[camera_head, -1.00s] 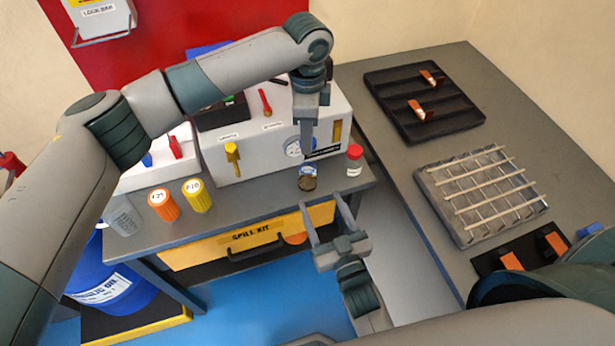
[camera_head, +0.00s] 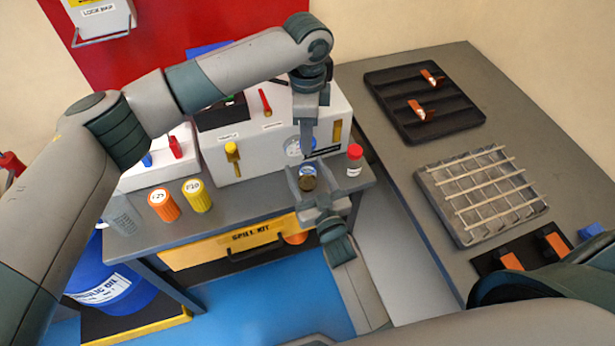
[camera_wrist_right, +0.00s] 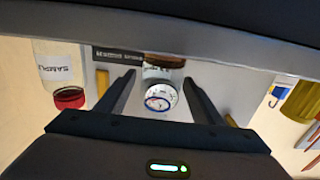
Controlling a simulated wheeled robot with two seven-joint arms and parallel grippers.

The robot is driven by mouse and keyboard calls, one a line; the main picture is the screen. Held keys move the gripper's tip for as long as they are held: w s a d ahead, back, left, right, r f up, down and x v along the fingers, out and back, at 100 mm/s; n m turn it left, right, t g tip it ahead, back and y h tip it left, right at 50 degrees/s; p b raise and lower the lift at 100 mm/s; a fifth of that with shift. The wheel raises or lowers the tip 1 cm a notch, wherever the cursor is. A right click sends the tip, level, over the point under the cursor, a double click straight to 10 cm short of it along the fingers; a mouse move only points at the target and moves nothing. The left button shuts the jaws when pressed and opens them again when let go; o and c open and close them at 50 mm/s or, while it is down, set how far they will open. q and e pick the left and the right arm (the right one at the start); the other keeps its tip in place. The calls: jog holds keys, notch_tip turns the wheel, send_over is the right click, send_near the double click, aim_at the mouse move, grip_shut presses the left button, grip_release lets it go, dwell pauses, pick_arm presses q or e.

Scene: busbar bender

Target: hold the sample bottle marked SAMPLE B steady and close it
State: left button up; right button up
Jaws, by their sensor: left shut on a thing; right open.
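A small clear bottle (camera_head: 307,178) with dark brown contents and a pale label stands near the bench's front edge. My right gripper (camera_head: 308,172) is open, with a finger on each side of this bottle. My left gripper (camera_head: 304,152) points down just above the bottle and is shut; what it holds is hidden. A second bottle (camera_head: 355,160) with a red cap stands to the right, also in the right wrist view (camera_wrist_right: 62,80).
A white box (camera_head: 250,150) with a gauge (camera_head: 293,147) stands close behind the bottle. Orange (camera_head: 163,205) and yellow (camera_head: 197,196) containers stand at the bench's left. A black tray (camera_head: 425,105) and a wire rack (camera_head: 480,195) lie on the right table.

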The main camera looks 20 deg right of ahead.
jog(key=shift+w, duration=0.15)
grip_shut()
pick_arm(q)
jog(key=shift+f, duration=2.5)
jog(key=shift+f, duration=0.9)
jog(key=shift+f, duration=0.55)
